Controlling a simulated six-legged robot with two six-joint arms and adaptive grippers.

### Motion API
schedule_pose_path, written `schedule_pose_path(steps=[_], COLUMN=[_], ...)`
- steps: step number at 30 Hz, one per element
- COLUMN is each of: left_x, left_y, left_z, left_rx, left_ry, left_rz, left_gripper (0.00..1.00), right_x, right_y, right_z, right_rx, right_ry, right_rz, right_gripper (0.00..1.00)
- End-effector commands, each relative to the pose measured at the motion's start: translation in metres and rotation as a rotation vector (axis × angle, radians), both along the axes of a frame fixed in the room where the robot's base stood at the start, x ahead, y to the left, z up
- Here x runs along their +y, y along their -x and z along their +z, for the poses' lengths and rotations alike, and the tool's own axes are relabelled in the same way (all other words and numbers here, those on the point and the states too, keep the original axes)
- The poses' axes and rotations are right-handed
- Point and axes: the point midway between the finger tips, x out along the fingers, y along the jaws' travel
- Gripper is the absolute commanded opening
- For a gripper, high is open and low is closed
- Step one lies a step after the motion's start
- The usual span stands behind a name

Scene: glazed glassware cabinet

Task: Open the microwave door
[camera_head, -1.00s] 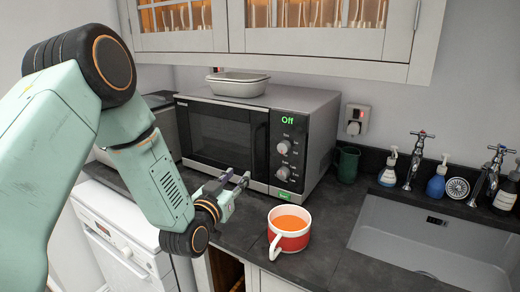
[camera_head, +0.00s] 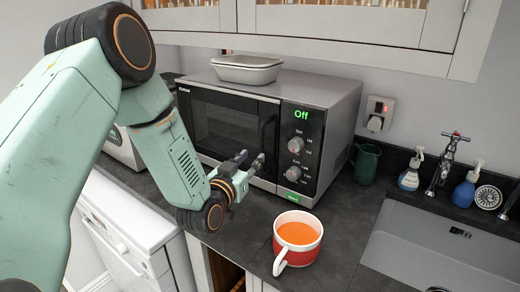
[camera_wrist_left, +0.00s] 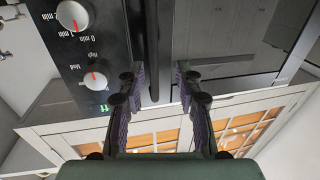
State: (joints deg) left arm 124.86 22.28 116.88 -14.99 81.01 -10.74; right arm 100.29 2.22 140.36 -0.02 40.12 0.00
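The grey and black microwave (camera_head: 335,115) stands on the dark worktop with its door (camera_head: 225,125) shut. The door is dark glass, and its upright handle (camera_head: 268,138) is beside the control panel, which shows a green "Off". My left gripper (camera_head: 251,160) is in front of the lower part of the door, near the handle. In the left wrist view, which looks upside down, the handle (camera_wrist_left: 152,45) runs between the two open fingertips of the left gripper (camera_wrist_left: 160,75). I see no clear contact with it. My right gripper is out of view.
A red and white mug (camera_head: 305,252) with orange liquid stands on the worktop (camera_head: 255,220), below and right of my left gripper. A white dish (camera_head: 247,72) sits on the microwave. A sink (camera_head: 430,245) and soap bottles are at right; wall cabinets (camera_head: 350,28) hang above.

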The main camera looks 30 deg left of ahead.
Motion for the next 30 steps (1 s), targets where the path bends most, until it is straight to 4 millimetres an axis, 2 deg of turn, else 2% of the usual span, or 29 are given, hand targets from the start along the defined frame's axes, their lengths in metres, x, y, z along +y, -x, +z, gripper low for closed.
schedule_pose_path(steps=[7, 13, 25, 30], left_x=[0.002, 0.004, 0.004, 0.004], left_y=[-0.037, -0.057, -0.065, -0.065], left_z=[0.0, 0.0, -0.001, -0.001], left_rx=[-0.002, -0.001, 0.001, 0.0], left_ry=[-0.001, 0.0, 0.002, 0.002], left_rz=[-0.003, -0.002, -0.002, -0.002], left_gripper=[0.35, 0.35, 0.35, 0.2], right_x=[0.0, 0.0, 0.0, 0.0], right_y=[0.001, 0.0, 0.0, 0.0], right_z=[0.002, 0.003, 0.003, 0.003], right_rx=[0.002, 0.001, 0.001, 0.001], right_ry=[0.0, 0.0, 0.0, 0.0], right_rz=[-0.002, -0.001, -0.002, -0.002], right_gripper=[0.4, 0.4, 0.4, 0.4])
